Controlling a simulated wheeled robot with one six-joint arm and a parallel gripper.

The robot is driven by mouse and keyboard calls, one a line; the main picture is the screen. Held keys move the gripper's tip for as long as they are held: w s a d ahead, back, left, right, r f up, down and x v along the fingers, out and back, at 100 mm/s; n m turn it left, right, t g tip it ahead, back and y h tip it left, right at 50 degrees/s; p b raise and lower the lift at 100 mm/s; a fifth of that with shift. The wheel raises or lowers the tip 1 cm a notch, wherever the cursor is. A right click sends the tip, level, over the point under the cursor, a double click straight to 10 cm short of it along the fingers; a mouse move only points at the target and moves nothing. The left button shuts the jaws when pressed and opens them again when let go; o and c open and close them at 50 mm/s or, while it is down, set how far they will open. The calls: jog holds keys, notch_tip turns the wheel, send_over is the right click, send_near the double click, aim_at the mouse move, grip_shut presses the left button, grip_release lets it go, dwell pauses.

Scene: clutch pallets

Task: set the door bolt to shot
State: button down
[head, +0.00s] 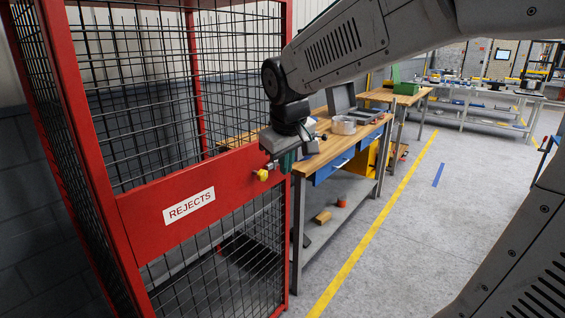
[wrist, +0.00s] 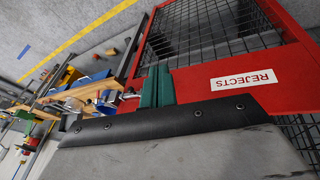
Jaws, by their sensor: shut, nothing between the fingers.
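The door bolt (head: 271,167) is a small metal bar with a yellow knob (head: 262,175) on the right end of the red door panel, beside the sign reading REJECTS. In the wrist view a small metal part of the bolt (wrist: 130,94) shows just left of the green fingers; the yellow knob is not clear there. My gripper (head: 287,162) has green fingertips and is shut and empty. It hangs just right of the knob, close to the bolt; I cannot tell if it touches. It also shows in the wrist view (wrist: 157,88). Whether the bolt is shot or drawn is unclear.
The red mesh cage (head: 190,205) fills the left side. A wooden workbench (head: 345,143) with a vise, a tape roll and a grey case stands right behind my gripper. Grey floor (head: 440,215) with a yellow line is open to the right.

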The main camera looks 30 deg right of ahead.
jog(key=w+d, duration=0.2)
jog(key=w, duration=0.4)
jog(key=w+d+f+n+t+h, duration=0.1)
jog(key=w+d, duration=0.2)
jog(key=w, duration=0.3)
jog(key=w+d+f, duration=0.1)
jog(key=w+d, duration=0.2)
jog(key=w, duration=0.2)
jog(key=shift+w+f+n+t, duration=0.25)
jog(key=shift+w+n+t, duration=0.05)
jog(key=shift+w+t, duration=0.1)
jog(key=w+d+f, duration=0.6)
jog(key=f, duration=0.3)
jog(key=shift+d+f, duration=0.15)
jog(key=shift+f, duration=0.1)
